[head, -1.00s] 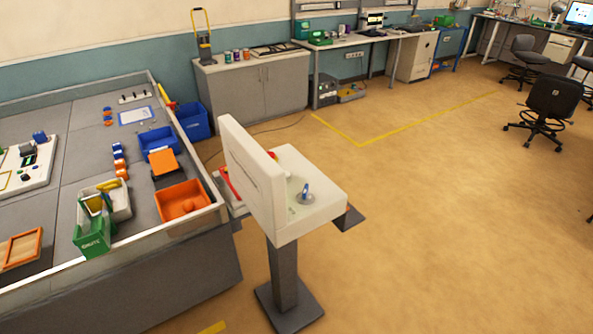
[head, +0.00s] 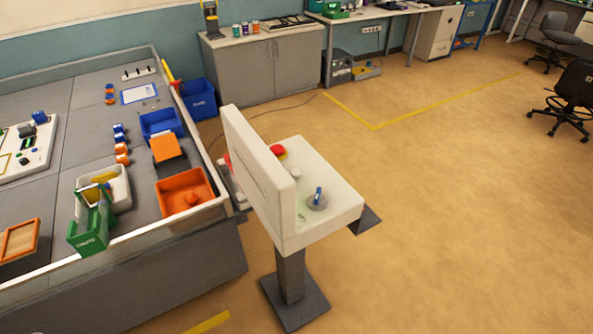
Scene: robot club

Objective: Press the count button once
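A white control stand (head: 338,211) on a grey post stands in the middle of the head view, to the right of the large table. An upright white panel (head: 257,178) rises along its left side and hides part of its top. On the top I see a red button (head: 278,151), a small pale button (head: 268,175) and a grey round knob with a blue part (head: 317,198). I cannot read any label, so I cannot tell which control is the count button. My gripper is not in view.
A walled grey table (head: 85,130) with bins and parts fills the left. An orange bin (head: 172,206) sits near its right edge. A grey cabinet (head: 262,75) stands at the back wall. The floor right of the stand is clear up to a black chair (head: 570,100).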

